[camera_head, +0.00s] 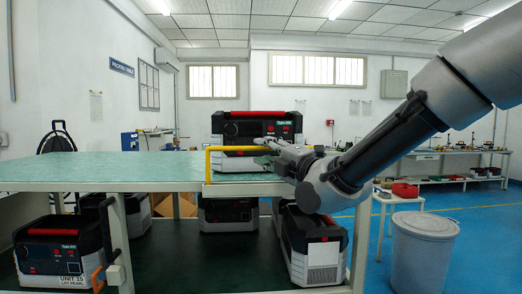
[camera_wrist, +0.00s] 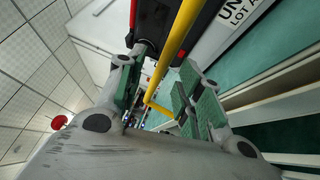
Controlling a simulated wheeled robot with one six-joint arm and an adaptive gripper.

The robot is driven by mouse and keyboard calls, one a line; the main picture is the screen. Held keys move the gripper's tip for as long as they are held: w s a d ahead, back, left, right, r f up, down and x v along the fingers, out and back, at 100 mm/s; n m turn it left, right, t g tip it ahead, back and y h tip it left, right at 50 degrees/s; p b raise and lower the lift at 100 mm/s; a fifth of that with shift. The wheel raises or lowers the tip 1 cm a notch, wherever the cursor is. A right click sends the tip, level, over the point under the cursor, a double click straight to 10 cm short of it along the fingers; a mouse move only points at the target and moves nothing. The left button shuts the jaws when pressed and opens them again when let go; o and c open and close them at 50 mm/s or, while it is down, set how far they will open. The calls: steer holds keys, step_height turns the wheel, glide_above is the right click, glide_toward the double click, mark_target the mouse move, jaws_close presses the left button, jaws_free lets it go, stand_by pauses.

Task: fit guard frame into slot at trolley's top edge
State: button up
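The yellow guard frame (camera_head: 232,148) stands at the front edge of the green-topped trolley (camera_head: 140,170). Its bar runs level in the head view, and its left leg reaches down to the edge near a pale rail. Whether the leg is seated in a slot cannot be told; the right end is hidden by my gripper. My gripper (camera_head: 268,150) is at the right part of the bar. In the wrist view, the yellow bar (camera_wrist: 170,52) passes between the spread fingers of my gripper (camera_wrist: 161,62), with gaps visible on both sides.
A black and grey unit with a red handle (camera_head: 256,125) stands on the trolley top, right behind the frame. Several similar units (camera_head: 60,255) sit on the lower shelf. A grey bin (camera_head: 424,250) stands on the blue floor at right. The left of the trolley top is clear.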

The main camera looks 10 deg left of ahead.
steer(key=v, duration=0.9)
steer(key=s+d+f+m+g+h, duration=0.25)
steer(key=f+m+g+h, duration=0.3)
steer(key=f+m, duration=0.6)
steer(key=s+d+f+m+g+h, duration=0.2)
steer(key=d+f+m+h, duration=0.15)
steer(key=d+f, duration=0.6)
steer(key=s+d+r+m+h, duration=0.2)
steer(key=s+d+m, duration=0.2)
steer(key=d, duration=0.6)
steer(key=s+d+r+m+g+h, duration=0.1)
steer(key=s+d+m, duration=0.4)
steer(key=d, duration=0.5)
steer(key=s+d+r+m+h, duration=0.2)
steer(key=s+d+m, duration=0.3)
steer(key=d, duration=0.5)
steer(key=shift+s+d+r+h, duration=0.2)
steer(key=shift+s+r+h, duration=0.25)
steer(key=shift+s, duration=0.35)
